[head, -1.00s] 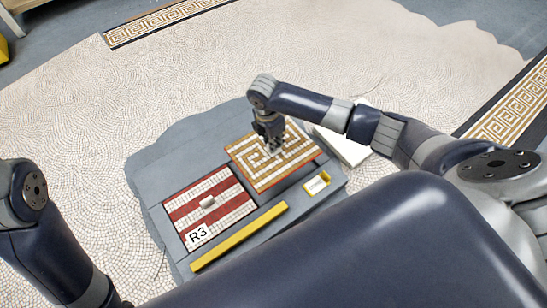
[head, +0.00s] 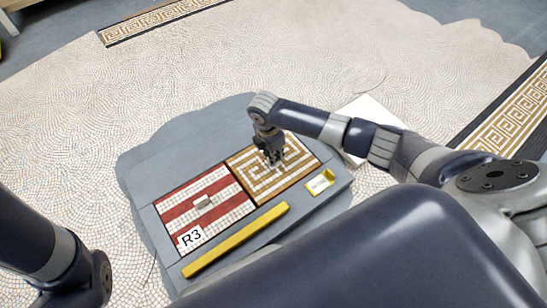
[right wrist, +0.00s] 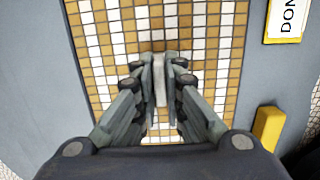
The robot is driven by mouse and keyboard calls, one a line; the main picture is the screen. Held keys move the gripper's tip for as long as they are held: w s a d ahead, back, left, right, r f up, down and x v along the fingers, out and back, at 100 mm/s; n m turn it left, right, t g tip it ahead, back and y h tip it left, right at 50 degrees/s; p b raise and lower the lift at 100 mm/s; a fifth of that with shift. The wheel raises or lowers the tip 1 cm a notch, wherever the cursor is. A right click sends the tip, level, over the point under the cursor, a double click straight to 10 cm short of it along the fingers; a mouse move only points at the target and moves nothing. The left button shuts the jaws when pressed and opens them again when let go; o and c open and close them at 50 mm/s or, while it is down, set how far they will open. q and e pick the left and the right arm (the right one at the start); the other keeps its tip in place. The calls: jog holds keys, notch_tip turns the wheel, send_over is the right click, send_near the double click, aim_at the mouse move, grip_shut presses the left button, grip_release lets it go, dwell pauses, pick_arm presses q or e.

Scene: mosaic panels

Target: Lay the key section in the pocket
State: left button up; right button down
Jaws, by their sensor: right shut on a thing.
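The key section (head: 299,151), a gold-and-white mosaic panel with a meander pattern, sits in the pocket of the grey bed (head: 150,160), right of the red-and-white R3 panel (head: 172,213). It looks about level with that panel; the pocket itself is covered. My right gripper (head: 272,160) is above the panel's middle. In the right wrist view the gripper (right wrist: 161,85) is shut on a pale upright grip (right wrist: 160,72) on the key section (right wrist: 108,42). My left arm shows at the lower left of the head view, its gripper out of frame.
A yellow bar (head: 236,240) lies along the bed's front edge. A small yellow-edged label (head: 320,182) sits right of the key section. A white slab (head: 359,113) lies behind my right arm. Pale mosaic floor (head: 230,70) surrounds the bed.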

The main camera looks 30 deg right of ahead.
jog(key=shift+w, duration=0.1)
jog(key=c, duration=2.1)
grip_release()
jog(key=shift+f, duration=0.15)
jog(key=o, duration=0.4)
